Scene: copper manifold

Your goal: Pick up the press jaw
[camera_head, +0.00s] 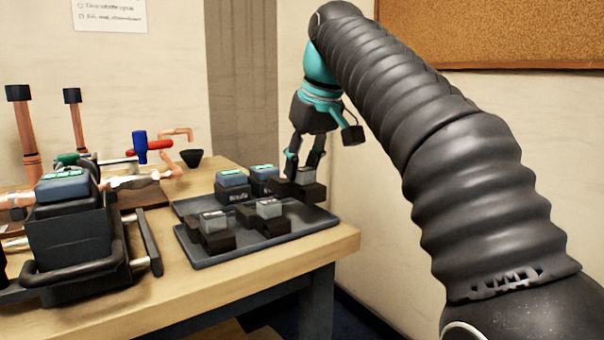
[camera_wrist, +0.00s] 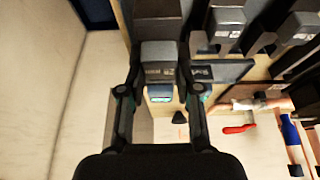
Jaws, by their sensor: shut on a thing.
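My gripper (camera_head: 304,163) is shut on a press jaw (camera_head: 307,177), a dark piece with a grey block on top, at the back right of the dark tray (camera_head: 268,244). I cannot tell whether this jaw touches the tray or hangs just above it. In the wrist view, the held press jaw (camera_wrist: 158,55) shows its grey block between the two fingers of my gripper (camera_wrist: 160,90). Two more press jaws, one at the front left (camera_head: 211,226) and one in the middle (camera_head: 269,211), lie in the tray, apart from my gripper.
Two blue-topped batteries (camera_head: 232,180) (camera_head: 264,173) stand along the tray's back. A black press tool (camera_head: 70,235) stands at the left of the wooden bench (camera_head: 170,285). Copper pipes (camera_head: 27,145), a blue-handled valve (camera_head: 140,147) and a black cup (camera_head: 191,157) are behind. The wall is close behind my gripper.

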